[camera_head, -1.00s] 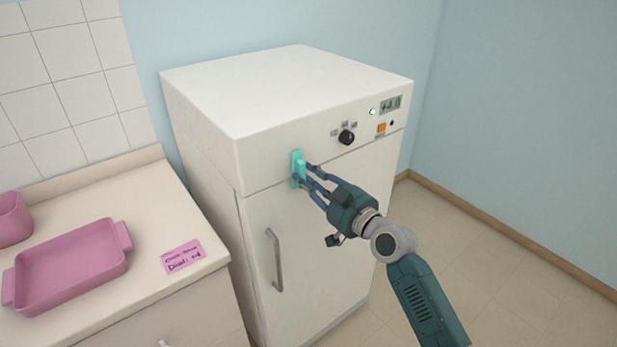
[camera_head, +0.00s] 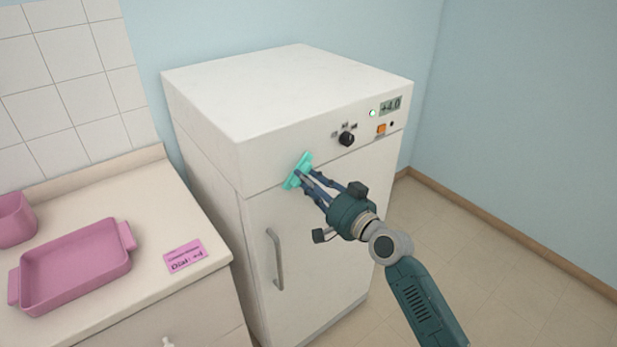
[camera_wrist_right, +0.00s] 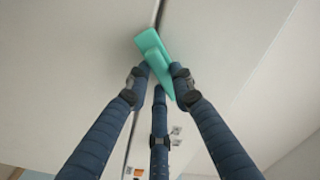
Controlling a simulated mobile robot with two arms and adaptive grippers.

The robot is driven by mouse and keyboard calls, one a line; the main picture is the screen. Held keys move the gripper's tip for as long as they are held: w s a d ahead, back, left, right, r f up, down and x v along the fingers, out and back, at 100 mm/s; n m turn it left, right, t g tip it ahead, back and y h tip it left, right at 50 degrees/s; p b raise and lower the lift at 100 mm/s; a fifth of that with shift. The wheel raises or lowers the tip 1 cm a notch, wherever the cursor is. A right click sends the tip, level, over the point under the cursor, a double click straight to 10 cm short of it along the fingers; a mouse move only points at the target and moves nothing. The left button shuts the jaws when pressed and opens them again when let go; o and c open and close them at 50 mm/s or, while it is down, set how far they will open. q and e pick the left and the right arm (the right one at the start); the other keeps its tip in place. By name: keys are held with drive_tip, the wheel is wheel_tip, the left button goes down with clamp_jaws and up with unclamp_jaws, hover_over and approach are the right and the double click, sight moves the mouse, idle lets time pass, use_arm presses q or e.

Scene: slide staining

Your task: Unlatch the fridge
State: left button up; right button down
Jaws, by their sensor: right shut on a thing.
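The white fridge (camera_head: 310,240) stands against the blue wall with its door closed. Its teal latch (camera_head: 302,166) sits across the seam between the door and the upper panel, tilted with its top leaning right. My right gripper (camera_head: 304,178) is shut on the latch. In the right wrist view its blue fingers (camera_wrist_right: 160,88) close around the teal latch (camera_wrist_right: 150,44), beside the dark seam. The grey door handle (camera_head: 275,260) is below the latch, untouched. My left gripper is not in view.
The fridge panel has a black dial (camera_head: 346,139), an orange switch (camera_head: 381,129) and a display (camera_head: 390,105) reading +4.0. On the counter (camera_head: 110,187) at left are a pink tray (camera_head: 75,267), a pink container (camera_head: 14,220) and a pink note (camera_head: 184,256). Floor to the right is clear.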

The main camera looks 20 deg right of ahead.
drive_tip(key=shift+s+a+m+p, duration=0.1)
drive_tip(key=shift+m+p, duration=0.55)
drive_tip(key=shift+m, duration=1.5)
drive_tip(key=shift+a+m+p, duration=0.1)
drive_tip(key=shift+m+p, duration=0.5)
drive_tip(key=shift+m, duration=1.55)
drive_tip(key=shift+f, duration=0.1)
drive_tip(key=c, duration=1.5)
unclamp_jaws()
drive_tip(key=v, duration=1.2)
